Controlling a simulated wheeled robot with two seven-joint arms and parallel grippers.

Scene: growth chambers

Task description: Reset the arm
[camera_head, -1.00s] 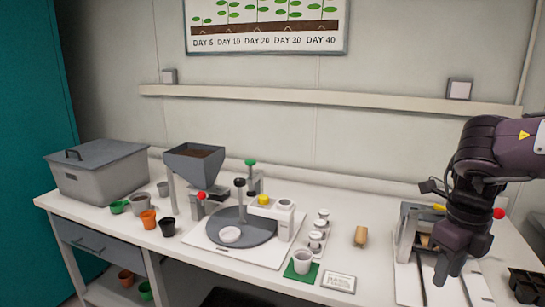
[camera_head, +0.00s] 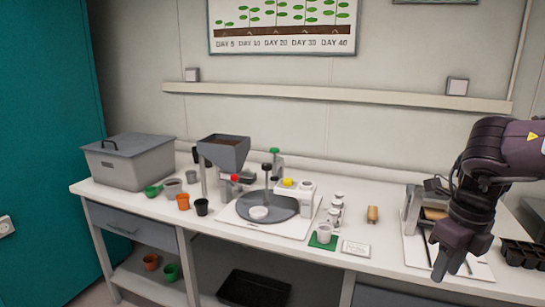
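My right arm comes in from the right edge. Its dark purple gripper (camera_head: 449,268) points down over the front right part of the bench. Its fingertips look a little apart, and nothing shows between them. It hangs in front of a grey metal device on a white base (camera_head: 412,250). The gripper and wrist hide part of that device. My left gripper is not in view.
The white bench (camera_head: 380,253) carries a grey lidded bin (camera_head: 128,165), small pots, a hopper (camera_head: 224,152), a round turntable (camera_head: 285,209), and a white cup (camera_head: 324,230) on a green mat. A black cell tray (camera_head: 524,253) is at right.

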